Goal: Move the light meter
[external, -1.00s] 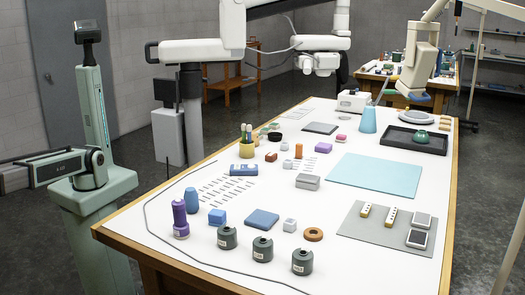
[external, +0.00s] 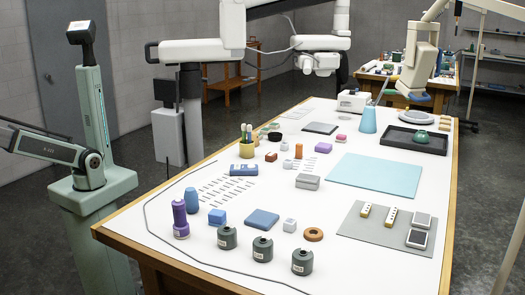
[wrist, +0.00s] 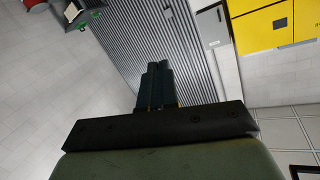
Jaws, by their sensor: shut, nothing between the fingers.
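My gripper (wrist: 157,84) shows in the wrist view with its dark fingers together and nothing between them. It points at a wall and a ribbed grey panel, away from the table. In the external view my arm stands left of the table and runs off the left edge, and the gripper cannot be made out there. I cannot tell for certain which item is the light meter. A blue device (external: 243,170) lies near the pen cup, and two square pieces with grey faces (external: 423,220) (external: 416,239) lie on a grey mat (external: 368,231).
The white table (external: 330,262) holds several dark green canisters (external: 263,249), a purple bottle (external: 180,219), small blocks, a teal mat (external: 375,176) and a black tray (external: 400,141). A dark cable runs along its left edge. A yellow cabinet (wrist: 262,38) shows in the wrist view.

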